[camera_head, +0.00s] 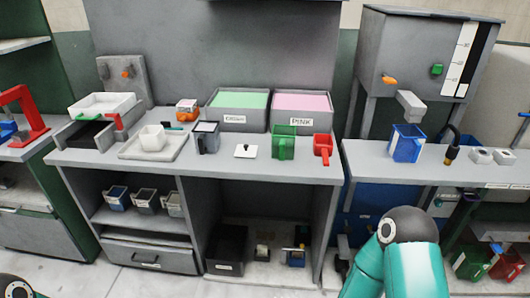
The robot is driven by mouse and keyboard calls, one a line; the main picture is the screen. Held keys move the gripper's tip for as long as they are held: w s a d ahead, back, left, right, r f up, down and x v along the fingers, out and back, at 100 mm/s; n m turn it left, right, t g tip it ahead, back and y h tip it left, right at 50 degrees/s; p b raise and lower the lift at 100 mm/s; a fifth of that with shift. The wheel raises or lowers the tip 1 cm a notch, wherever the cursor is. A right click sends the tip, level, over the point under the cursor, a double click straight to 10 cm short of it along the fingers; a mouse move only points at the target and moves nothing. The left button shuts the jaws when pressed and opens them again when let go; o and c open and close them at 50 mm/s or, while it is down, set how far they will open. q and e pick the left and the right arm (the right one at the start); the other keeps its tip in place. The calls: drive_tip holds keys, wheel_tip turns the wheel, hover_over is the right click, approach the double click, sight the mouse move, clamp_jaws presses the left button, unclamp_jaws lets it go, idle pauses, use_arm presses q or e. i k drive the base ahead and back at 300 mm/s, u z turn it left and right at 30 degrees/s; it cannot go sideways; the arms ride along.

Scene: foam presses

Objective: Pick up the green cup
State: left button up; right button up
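A green cup (284,143) stands upright on the grey counter (225,170), near its front edge and right of the middle. A smaller red cup (322,149) with a handle stands just to its right. Another green container (473,262) sits low at the far right, beside a red one (508,268). A teal link of my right arm rises at the bottom right, well in front of the counter. Only a small bit of my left arm shows in the bottom left corner. Neither gripper can be seen.
Bins of green foam (240,99) and pink foam (302,102) stand behind the green cup. A small white plate with a black knob (245,151) lies to its left, then a dark grey cup (207,137). A blue cup (407,143) stands on the right-hand counter.

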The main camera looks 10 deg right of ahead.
sight(283, 137)
drive_tip(key=z, duration=0.15)
drive_tip(key=i, duration=0.9)
drive_tip(key=u, duration=0.2)
drive_tip(key=k, duration=0.75)
drive_tip(key=z, duration=0.25)
drive_tip(key=i, duration=0.75)
drive_tip(key=u, duration=0.1)
